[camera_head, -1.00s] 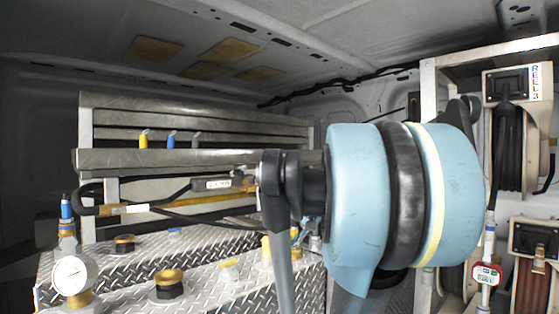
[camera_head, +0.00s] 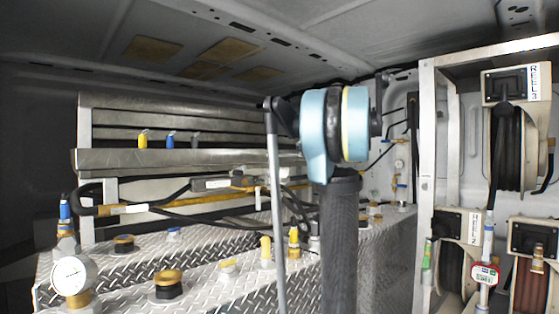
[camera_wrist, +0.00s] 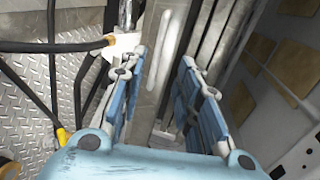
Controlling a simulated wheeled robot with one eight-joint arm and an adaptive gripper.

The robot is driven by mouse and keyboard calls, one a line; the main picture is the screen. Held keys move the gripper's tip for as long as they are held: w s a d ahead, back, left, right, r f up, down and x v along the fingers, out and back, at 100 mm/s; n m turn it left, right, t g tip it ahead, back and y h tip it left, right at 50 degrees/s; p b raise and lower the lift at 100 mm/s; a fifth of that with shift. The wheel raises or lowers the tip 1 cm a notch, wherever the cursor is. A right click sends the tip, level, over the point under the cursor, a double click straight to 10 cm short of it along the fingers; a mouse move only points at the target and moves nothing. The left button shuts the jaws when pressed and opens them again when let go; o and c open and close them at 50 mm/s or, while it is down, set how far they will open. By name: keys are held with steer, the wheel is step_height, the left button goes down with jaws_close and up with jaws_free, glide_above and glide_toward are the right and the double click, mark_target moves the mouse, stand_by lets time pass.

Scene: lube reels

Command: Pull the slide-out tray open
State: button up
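The slide-out tray appears to be the long grey metal piece (camera_head: 160,160) across the front of the rack at the left, with small yellow, blue and grey items standing along it. Its right end is behind my arm. In the wrist view a scuffed metal edge, apparently the tray's front lip (camera_wrist: 163,50), runs between the fingers of my gripper (camera_wrist: 164,62). The two blue fingers stand apart, one on each side of it. I see gaps and no clear contact. My gripper is hidden behind my arm in the head view.
Hoses and a grey-handled tool (camera_head: 210,184) hang just below the tray. Below lies a diamond-plate tank top (camera_head: 215,262) with caps, fittings and a gauge (camera_head: 71,276). A reel frame (camera_head: 427,150) stands at the right. Space before the rack's left part looks clear.

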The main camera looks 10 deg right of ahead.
mark_target(281, 156)
steer(key=x, duration=1.5)
steer(key=shift+w+a+f, duration=0.1)
steer(key=shift+w+a, duration=0.15)
